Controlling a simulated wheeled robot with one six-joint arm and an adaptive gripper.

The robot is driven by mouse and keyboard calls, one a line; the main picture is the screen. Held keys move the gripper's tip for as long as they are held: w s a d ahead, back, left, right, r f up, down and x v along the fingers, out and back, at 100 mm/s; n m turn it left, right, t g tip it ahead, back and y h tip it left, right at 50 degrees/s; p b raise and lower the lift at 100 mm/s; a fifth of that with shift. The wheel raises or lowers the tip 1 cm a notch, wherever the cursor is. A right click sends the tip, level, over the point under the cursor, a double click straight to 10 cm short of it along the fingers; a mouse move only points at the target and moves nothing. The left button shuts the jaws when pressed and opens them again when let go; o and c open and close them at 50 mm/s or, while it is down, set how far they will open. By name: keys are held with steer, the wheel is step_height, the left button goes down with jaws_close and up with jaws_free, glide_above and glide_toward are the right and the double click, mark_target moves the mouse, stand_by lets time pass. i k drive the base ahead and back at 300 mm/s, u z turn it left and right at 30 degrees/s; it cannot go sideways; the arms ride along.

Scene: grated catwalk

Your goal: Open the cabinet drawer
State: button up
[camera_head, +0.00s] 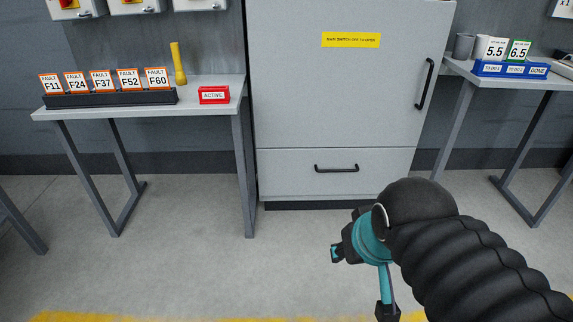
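The grey cabinet (300,75) stands against the back wall, with a tall upper door and a wide drawer (290,180) at the bottom. The drawer front looks flush with the cabinet, so the drawer is closed. Its black bar handle (336,169) lies level across the upper middle of the drawer front. My gripper (360,282) is at the lower right, in front of the cabinet and apart from the handle.
A left table (150,112) holds several fault cards, a red ACTIVE block (214,95) and a yellow cylinder (179,64). A right table (500,84) holds a blue tray (511,69) and a grey cup (464,46). The floor before the drawer is clear.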

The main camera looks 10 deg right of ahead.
mark_target(326, 171)
steer(key=u, duration=0.25)
steer(key=i, duration=1.35)
steer(key=z, duration=0.55)
